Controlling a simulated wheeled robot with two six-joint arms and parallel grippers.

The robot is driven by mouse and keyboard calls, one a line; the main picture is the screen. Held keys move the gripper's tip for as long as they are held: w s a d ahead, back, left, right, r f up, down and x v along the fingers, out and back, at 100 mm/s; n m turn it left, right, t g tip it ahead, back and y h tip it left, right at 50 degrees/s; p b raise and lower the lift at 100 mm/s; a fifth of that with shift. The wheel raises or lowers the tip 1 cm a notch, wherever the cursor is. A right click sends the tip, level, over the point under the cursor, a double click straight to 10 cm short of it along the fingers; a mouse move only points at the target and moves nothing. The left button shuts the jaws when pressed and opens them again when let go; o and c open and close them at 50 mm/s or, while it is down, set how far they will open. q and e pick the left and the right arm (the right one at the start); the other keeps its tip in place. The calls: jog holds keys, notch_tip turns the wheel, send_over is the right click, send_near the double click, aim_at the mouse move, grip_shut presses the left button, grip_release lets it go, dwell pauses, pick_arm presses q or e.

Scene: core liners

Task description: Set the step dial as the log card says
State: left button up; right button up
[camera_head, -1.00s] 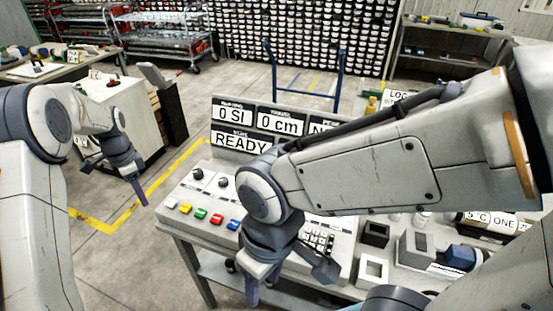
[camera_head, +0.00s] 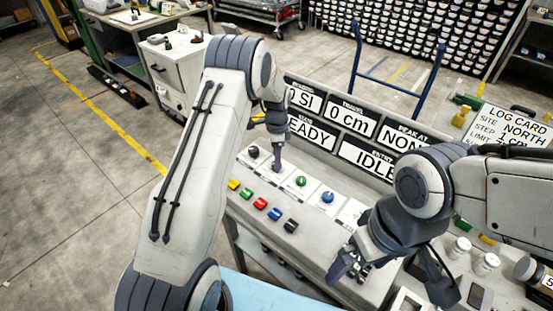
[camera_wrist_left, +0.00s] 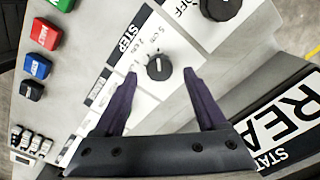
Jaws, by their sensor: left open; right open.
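The log card (camera_head: 510,128) stands at the right in the head view, reading SITE NORTH and STEP 1 cm; its lower lines are partly covered by my right arm. The step dial (camera_wrist_left: 159,68) is a black round knob beside its STEP label in the left wrist view. Its white mark points up in the picture, toward the small cm labels and seemingly nearest the 5 cm one. My left gripper (camera_wrist_left: 160,75) is open, its fingertips on either side of the dial; contact cannot be told. In the head view the left gripper (camera_head: 278,160) covers the dial. My right gripper (camera_head: 390,278) is open and empty.
A black OFF dial (camera_wrist_left: 220,6) is close to the step dial. Green (camera_head: 301,181) and blue (camera_head: 327,197) knobs and a row of coloured buttons (camera_head: 261,204) share the console. Display panels (camera_head: 338,126) rise behind. Jars (camera_head: 486,263) stand at the right.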

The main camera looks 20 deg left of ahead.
pick_arm(q)
jog(key=shift+f, duration=1.25)
grip_shut()
